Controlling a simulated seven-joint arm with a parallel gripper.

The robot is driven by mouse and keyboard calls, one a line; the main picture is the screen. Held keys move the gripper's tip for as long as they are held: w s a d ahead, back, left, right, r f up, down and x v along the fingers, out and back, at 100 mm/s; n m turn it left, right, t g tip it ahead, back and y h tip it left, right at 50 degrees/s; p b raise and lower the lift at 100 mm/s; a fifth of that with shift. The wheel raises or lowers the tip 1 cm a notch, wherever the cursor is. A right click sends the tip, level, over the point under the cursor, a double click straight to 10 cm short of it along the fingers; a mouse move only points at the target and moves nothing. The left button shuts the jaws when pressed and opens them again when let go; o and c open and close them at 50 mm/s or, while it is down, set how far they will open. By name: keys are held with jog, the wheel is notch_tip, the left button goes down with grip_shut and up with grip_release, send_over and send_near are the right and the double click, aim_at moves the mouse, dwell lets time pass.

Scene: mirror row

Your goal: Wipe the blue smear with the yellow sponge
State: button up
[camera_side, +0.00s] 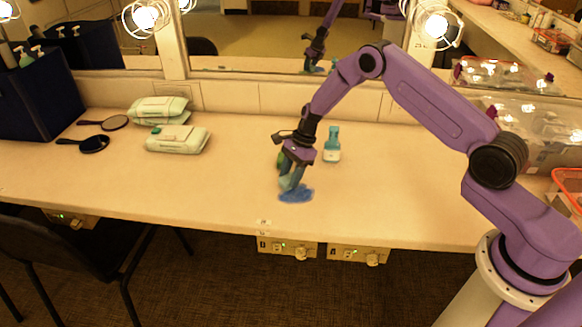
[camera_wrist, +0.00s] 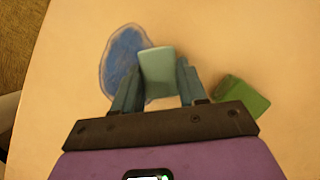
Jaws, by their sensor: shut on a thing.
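The blue smear (camera_side: 299,196) is a flat patch on the counter near its front edge; it also shows in the wrist view (camera_wrist: 122,62). My gripper (camera_wrist: 156,85) is shut on a pale teal block (camera_wrist: 158,65). In the side view my gripper (camera_side: 291,178) points down and holds the block low, at the smear's upper left edge. In the wrist view the block overlaps the smear's right side; I cannot tell if it touches the counter. A green block (camera_wrist: 243,97) lies beside my gripper, partly hidden in the side view (camera_side: 281,160). No block looks yellow.
A teal bottle (camera_side: 332,146) stands just behind and right of my gripper. Wall mirrors stand behind. The counter between the packs and my gripper is clear.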

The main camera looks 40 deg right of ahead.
jog(key=shift+s+a, duration=3.3)
jog(key=shift+s, duration=0.05)
jog(key=shift+s+d, duration=0.5)
jog(key=shift+d, duration=0.15)
jog(key=shift+w+d, duration=3.5)
jog(key=shift+d, duration=0.25)
jog(key=shift+s+d, duration=0.35)
jog(key=shift+s, duration=0.3)
jog(key=shift+s+a, duration=3.5)
jog(key=shift+a, duration=0.1)
jog(key=shift+s+d, duration=0.5)
jog(key=shift+d, duration=0.15)
jog(key=shift+w+d, duration=3.6)
notch_tip(320, 180, up, 8)
